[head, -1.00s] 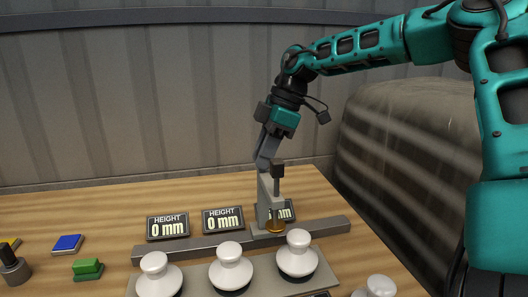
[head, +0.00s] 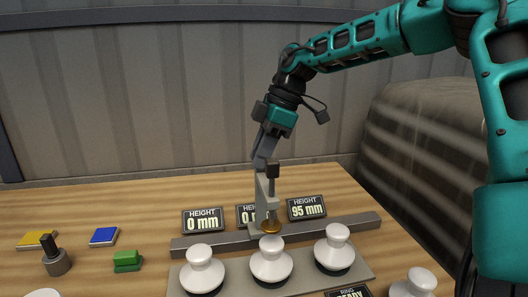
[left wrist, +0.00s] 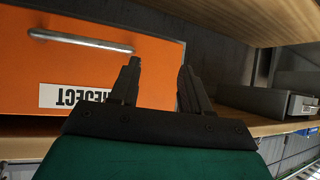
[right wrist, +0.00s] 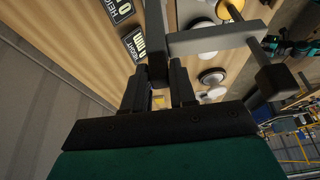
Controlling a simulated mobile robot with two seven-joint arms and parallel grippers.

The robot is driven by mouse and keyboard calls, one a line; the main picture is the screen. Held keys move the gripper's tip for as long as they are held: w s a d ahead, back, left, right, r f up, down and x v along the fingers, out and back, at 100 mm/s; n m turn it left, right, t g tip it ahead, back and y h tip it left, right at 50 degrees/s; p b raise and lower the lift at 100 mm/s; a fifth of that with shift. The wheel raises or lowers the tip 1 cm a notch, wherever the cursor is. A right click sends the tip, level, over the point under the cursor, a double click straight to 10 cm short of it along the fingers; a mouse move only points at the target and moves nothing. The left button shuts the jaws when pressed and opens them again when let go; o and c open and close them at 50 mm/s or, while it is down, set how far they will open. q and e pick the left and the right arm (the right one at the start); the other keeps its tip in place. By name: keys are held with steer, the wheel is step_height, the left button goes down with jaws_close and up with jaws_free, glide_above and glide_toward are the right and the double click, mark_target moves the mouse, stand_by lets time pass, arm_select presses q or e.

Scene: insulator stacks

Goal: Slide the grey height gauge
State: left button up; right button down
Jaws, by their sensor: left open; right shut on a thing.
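The grey height gauge (head: 262,190) stands upright on a long grey rail (head: 345,228). Its brass foot (head: 271,227) is at the top of the middle white insulator stack (head: 271,262); I cannot tell whether they touch. My right gripper (head: 265,160) is shut on the gauge's upper part. In the right wrist view, the gauge's grey arm (right wrist: 215,41) extends from between the fingers (right wrist: 160,75). The right display (head: 307,208) reads 95 mm and the left display (head: 203,220) reads 0 mm. The gauge partly hides the middle display (head: 246,216). My left gripper (left wrist: 159,66) is open and empty.
Stacks stand left (head: 202,272) and right (head: 334,250) on a grey plate (head: 360,272). Another insulator (head: 420,281) is at lower right. Blue (head: 104,236), green (head: 127,261) and yellow (head: 36,240) pieces lie left. An orange REJECT box (left wrist: 100,60) faces my left gripper.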

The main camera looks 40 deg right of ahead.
steer(key=c, duration=1)
jaws_free()
steer(key=shift+r, duration=0.1)
steer(key=v, duration=1.2)
steer(key=shift+d+r+p, duration=0.25)
steer(key=shift+r+p, duration=0.05)
steer(key=shift+r, duration=0.05)
steer(key=shift+s, duration=0.1)
